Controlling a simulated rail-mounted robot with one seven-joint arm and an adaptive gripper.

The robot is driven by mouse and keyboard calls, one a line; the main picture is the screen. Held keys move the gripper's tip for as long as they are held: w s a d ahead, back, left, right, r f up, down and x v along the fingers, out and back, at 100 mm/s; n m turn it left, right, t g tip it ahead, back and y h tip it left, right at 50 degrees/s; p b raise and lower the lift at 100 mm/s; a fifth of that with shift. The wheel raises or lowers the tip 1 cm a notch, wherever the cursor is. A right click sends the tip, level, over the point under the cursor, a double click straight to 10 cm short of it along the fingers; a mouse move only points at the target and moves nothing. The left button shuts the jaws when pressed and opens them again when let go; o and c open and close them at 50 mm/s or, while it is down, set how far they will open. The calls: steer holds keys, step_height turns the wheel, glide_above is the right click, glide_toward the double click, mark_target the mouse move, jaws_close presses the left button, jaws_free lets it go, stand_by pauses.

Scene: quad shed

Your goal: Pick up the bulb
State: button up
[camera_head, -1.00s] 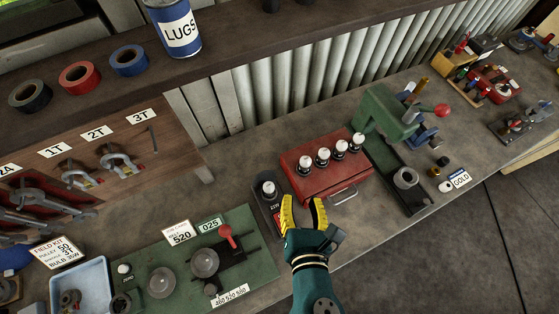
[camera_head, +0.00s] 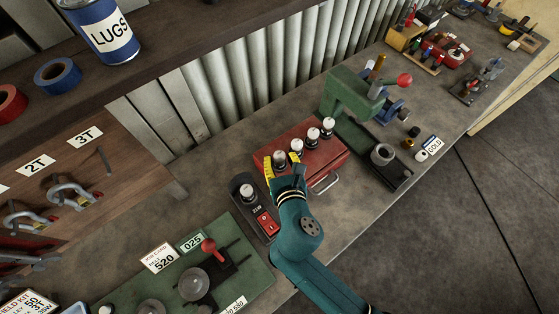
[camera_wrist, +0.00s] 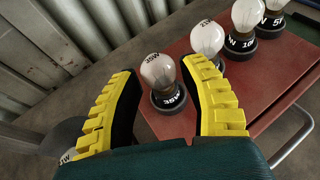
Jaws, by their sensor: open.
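The nearest bulb (camera_head: 280,158) sits at the box's left front corner. In the wrist view this bulb (camera_wrist: 159,73) stands on its dark labelled base between my two yellow fingers, with space on both sides. My gripper (camera_wrist: 162,88) is open and not closed on it. In the head view my gripper (camera_head: 283,168) is at the left end of the red box (camera_head: 318,165), and my wrist hides part of the box front. Another bulb (camera_head: 248,191) stands on a black tester with a red switch.
The other bulbs (camera_wrist: 207,38) stand close behind, beyond the right finger. A green press (camera_head: 345,97) is right of the box. The corrugated wall (camera_head: 235,85) rises behind the bench.

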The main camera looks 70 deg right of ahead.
steer(key=shift+x, duration=0.9)
steer(key=shift+r, duration=0.1)
jaws_close()
